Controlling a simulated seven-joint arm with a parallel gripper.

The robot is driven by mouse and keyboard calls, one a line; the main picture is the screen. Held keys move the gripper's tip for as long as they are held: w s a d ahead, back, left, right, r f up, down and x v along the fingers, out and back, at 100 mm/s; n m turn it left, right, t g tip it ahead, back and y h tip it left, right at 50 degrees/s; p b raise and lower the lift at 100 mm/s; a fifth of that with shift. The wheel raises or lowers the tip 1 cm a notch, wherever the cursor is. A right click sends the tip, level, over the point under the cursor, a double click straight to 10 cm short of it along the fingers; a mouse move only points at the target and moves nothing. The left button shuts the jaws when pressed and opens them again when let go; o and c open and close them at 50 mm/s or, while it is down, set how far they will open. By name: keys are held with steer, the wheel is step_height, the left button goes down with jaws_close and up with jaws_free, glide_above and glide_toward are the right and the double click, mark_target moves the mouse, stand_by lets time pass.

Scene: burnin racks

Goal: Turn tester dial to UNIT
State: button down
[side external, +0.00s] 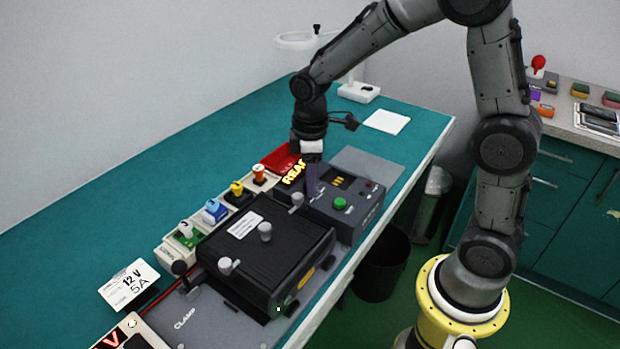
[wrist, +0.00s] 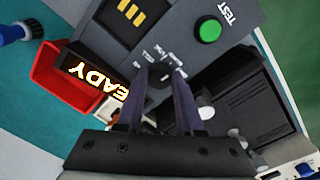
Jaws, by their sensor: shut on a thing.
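The tester (side external: 369,198) is a dark grey box with a lit "READY" display, a green TEST button (side external: 340,203) and a slot with yellow marks. In the wrist view the tester (wrist: 190,52) fills the upper middle, and its dark dial (wrist: 160,84) sits between my fingertips. My gripper (wrist: 164,76) is shut on the dial, pointing down at the tester's top. In the side view my gripper (side external: 311,190) hides the dial. Printed labels ring the dial, but they are small and partly covered, so I cannot tell which one it points to.
A black unit (side external: 265,245) with light grey knobs lies on the clamp plate (side external: 190,312) beside the tester. Several coloured plugs stand in a row behind it. A red bin (wrist: 62,78) is close to my gripper. A 12 V 5A card (side external: 129,284) stands at left.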

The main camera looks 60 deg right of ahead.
steer(key=m, duration=0.6)
steer(key=shift+r, duration=0.1)
stand_by(0.5)
steer(key=c, duration=0.5)
jaws_free()
steer(key=shift+c, duration=0.2)
step_height(320, 180, up, 14)
steer(key=shift+a, duration=0.35)
